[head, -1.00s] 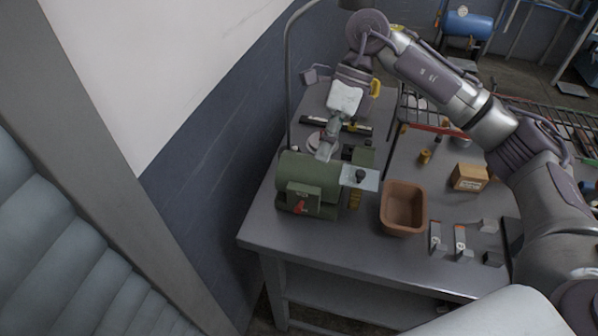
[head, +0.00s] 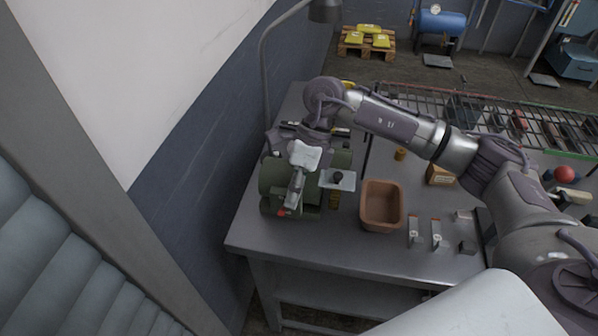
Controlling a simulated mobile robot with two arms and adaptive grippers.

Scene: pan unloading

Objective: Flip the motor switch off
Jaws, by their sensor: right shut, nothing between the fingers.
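A green motor (head: 270,182) stands on the left part of the grey workbench. Its switch box is at the front, and a bit of the red switch (head: 281,212) shows at the lower left of my gripper. My right gripper (head: 291,205) reaches over the motor from behind, fingers pointing down in front of the switch box. It is shut and empty, and it hides most of the box. I cannot tell whether the fingertips touch the switch. My left gripper is not in view.
A cardboard box (head: 440,174) and a clear guard plate (head: 338,180) are near my arm. A lamp (head: 325,10) rises behind. The bench front (head: 330,250) is clear.

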